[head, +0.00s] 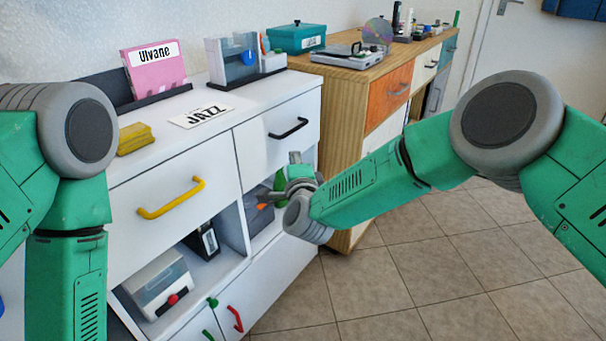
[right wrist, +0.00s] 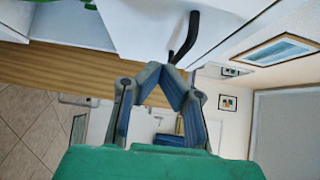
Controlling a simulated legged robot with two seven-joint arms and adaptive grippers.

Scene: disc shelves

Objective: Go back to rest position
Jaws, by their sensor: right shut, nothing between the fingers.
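My right gripper (head: 296,168) is in front of the white cabinet, just below the black drawer handle (head: 288,128). Its fingers are closed together and empty, as the right wrist view (right wrist: 166,74) shows. There the black handle (right wrist: 186,38) appears just beyond the fingertips; I cannot tell whether they touch. The right arm is stretched out from the right side. My left arm hangs down at the left edge of the head view, and its gripper is out of the picture.
The white cabinet (head: 215,115) holds a pink Ulvane sleeve (head: 155,72), a JAZZ card (head: 201,115) and yellow cases (head: 135,139). Its yellow-handled drawer (head: 172,198) looks shut. A wooden cabinet (head: 341,115) stands behind. Tiled floor (head: 400,275) is open at lower right.

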